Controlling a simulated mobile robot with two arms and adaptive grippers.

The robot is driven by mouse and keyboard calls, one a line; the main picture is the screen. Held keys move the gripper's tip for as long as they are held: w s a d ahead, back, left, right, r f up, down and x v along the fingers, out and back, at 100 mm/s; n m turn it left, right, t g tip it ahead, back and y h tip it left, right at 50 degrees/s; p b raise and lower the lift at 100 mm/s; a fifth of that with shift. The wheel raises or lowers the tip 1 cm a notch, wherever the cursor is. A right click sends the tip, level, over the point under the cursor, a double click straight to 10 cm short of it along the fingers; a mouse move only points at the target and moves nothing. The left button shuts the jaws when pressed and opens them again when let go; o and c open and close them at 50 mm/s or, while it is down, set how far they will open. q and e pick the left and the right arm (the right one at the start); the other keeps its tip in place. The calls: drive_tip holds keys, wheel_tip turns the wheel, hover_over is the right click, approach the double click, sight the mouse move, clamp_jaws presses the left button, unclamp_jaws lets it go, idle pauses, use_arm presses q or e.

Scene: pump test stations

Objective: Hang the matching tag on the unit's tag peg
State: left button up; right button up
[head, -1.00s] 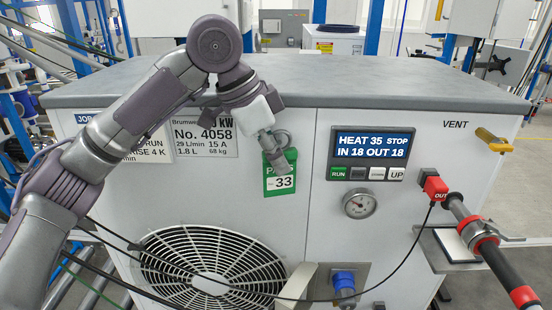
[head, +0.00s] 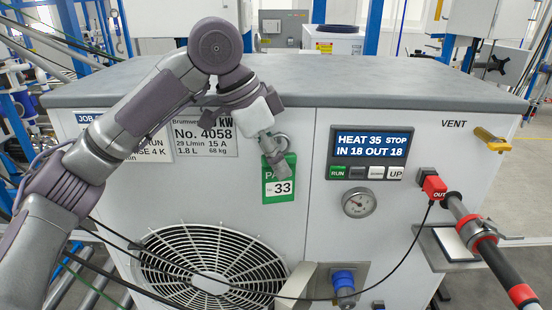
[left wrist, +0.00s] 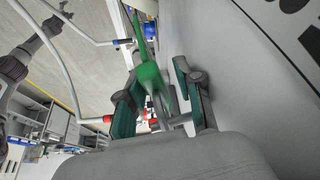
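My left gripper (head: 272,152) is in front of the unit's white front panel, at the upper part of the green tag (head: 280,188). The tag has a white field reading 33; part of its top lettering is hidden by the fingers. A ring-like shape (head: 282,141) shows beside the fingers; I cannot tell whether it is around a peg. In the left wrist view the two fingers (left wrist: 157,100) stand apart, with a blurred green piece (left wrist: 150,75) between them and a gap towards the right finger. The tag peg itself is not clearly visible. My right gripper is not in view.
The unit's plate (head: 204,135) reads No. 4058. A display (head: 371,145), a gauge (head: 358,203) and a fan grille (head: 195,260) are on the front. A hose with a red OUT fitting (head: 434,187) is at right, and a black cable crosses below.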

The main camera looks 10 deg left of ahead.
use_arm(q)
drive_tip(key=shift+w+a+f, duration=0.1)
drive_tip(key=shift+a, duration=0.05)
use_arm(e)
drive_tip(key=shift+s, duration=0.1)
use_arm(q)
drive_tip(key=shift+r, duration=0.35)
drive_tip(key=v, duration=0.7)
drive_tip(key=shift+r, duration=0.25)
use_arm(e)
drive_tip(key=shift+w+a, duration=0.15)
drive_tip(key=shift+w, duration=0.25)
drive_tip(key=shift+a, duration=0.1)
